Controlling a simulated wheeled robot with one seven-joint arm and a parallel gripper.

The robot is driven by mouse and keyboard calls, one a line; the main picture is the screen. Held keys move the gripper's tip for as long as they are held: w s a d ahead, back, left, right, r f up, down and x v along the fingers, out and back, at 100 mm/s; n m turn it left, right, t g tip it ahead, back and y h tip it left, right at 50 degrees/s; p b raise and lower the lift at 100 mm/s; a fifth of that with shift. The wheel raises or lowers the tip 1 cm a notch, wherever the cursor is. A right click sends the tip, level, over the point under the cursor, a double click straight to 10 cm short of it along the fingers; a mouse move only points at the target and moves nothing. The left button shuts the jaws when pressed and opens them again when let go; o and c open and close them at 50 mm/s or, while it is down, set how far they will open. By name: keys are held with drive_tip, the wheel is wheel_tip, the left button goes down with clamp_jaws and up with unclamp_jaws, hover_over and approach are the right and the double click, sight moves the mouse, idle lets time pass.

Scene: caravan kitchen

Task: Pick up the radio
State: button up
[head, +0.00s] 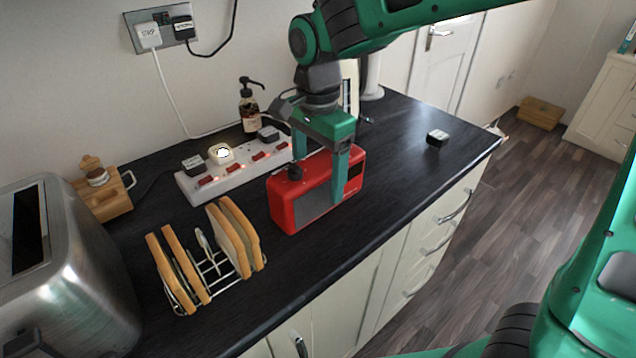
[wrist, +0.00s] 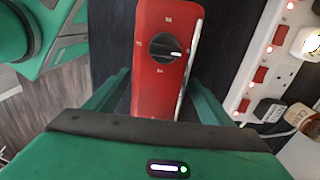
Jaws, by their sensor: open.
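The red radio (head: 307,202) stands on the dark worktop in the head view, with a grey front panel and a dark knob on its top. My gripper (head: 318,170) comes down over it from above, with one finger in front of the radio and the other hidden behind it. In the wrist view the radio's red top (wrist: 165,60) with its black knob lies between the two green fingers of my gripper (wrist: 160,95). The jaws are open, with a gap to the radio on each side in that view.
A white power strip (head: 235,170) with plugs lies close behind the radio. A toast rack (head: 205,265) stands at its left, beside a steel toaster (head: 65,270). A pump bottle (head: 249,108) stands behind.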

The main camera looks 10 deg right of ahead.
drive_tip(key=shift+s+f, duration=0.1)
drive_tip(key=shift+f, duration=1.4)
drive_tip(key=shift+c, duration=0.3)
drive_tip(key=c, duration=1.6)
drive_tip(key=shift+r, duration=0.1)
